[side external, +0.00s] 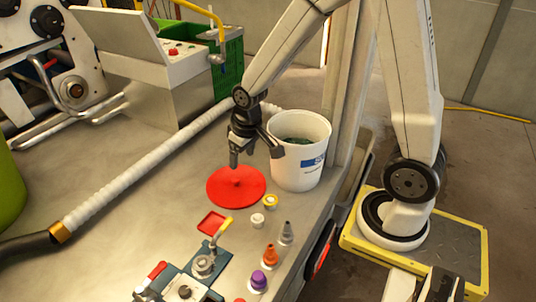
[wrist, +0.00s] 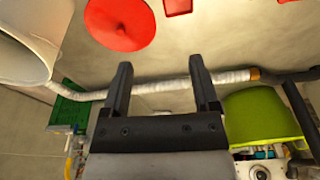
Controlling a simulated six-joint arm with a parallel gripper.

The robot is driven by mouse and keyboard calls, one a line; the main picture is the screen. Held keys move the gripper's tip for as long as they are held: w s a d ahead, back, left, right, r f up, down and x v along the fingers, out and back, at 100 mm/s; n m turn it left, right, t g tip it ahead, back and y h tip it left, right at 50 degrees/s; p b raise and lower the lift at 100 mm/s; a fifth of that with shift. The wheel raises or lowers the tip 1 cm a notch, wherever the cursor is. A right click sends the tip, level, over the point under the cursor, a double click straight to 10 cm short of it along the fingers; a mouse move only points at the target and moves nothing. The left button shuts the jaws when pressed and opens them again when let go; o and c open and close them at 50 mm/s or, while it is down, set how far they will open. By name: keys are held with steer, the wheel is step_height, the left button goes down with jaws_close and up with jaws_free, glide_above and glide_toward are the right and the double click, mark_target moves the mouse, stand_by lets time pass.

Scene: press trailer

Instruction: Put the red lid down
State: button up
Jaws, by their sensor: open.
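The red lid (side external: 229,188) is a round disc with a small raised knob, lying flat on the grey table beside the white bucket. My gripper (side external: 256,160) is above the lid's upper right part in the side view, apart from it and next to the bucket. In the wrist view the lid (wrist: 120,22) is at the top, cut by the frame edge. There my gripper (wrist: 160,85) has its two fingers spread with nothing between them. The white bucket (side external: 304,174) stands upright with its top open; its wall also shows in the wrist view (wrist: 25,40).
A white ribbed hose (side external: 150,170) crosses the table behind the lid. Small bottles with orange and purple parts (side external: 269,254), a small red tray (side external: 212,223) and a valve block (side external: 203,266) stand in front. A green crate (side external: 229,68) and a control box (side external: 160,75) are behind.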

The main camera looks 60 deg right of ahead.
steer(key=s+a+r+n, duration=0.1)
steer(key=s+a, duration=0.2)
steer(key=s, duration=0.5)
steer(key=shift+r+t, duration=0.2)
steer(key=shift+t, duration=0.1)
steer(key=shift+o, duration=0.4)
